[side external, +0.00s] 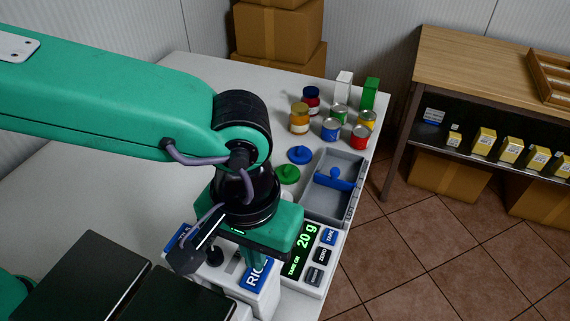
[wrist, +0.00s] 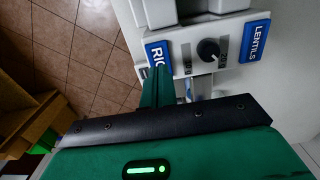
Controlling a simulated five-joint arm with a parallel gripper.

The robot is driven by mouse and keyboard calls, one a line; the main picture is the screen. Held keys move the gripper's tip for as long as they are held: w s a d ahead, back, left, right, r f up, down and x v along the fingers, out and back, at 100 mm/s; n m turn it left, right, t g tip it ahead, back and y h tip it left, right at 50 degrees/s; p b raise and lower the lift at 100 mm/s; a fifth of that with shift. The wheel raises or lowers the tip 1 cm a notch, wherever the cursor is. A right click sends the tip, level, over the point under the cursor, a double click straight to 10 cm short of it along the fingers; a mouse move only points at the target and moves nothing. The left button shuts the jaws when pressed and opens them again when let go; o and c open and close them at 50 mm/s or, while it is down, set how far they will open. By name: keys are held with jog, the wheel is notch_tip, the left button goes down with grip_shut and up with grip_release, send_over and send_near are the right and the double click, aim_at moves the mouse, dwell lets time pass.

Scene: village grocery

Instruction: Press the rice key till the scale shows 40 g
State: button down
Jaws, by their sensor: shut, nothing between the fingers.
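The scale display (side external: 300,247) glows green and reads 20 g. The blue rice key (side external: 257,276) is on the white dispenser (side external: 228,273) in front of the scale, partly covered by my gripper (side external: 254,258). My gripper is shut and empty, with its fingers pointing down over the key. In the wrist view, my green fingers (wrist: 159,82) overlap the lower edge of the rice key (wrist: 157,55). I cannot tell whether they touch it. A black knob (wrist: 208,49) sits between that key and the blue lentils key (wrist: 254,41).
Beside the display are a blue TARE key (side external: 328,236) and a dark ZERO key (side external: 322,255). A grey tray (side external: 318,207) with a blue scoop (side external: 335,178) is behind the scale. Jars and cans (side external: 331,129) stand farther back. A wooden shelf (side external: 470,80) is at right.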

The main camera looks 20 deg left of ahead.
dwell(0.4)
notch_tip(320, 180, up, 5)
dwell(0.8)
jog(key=shift+w+a, duration=0.1)
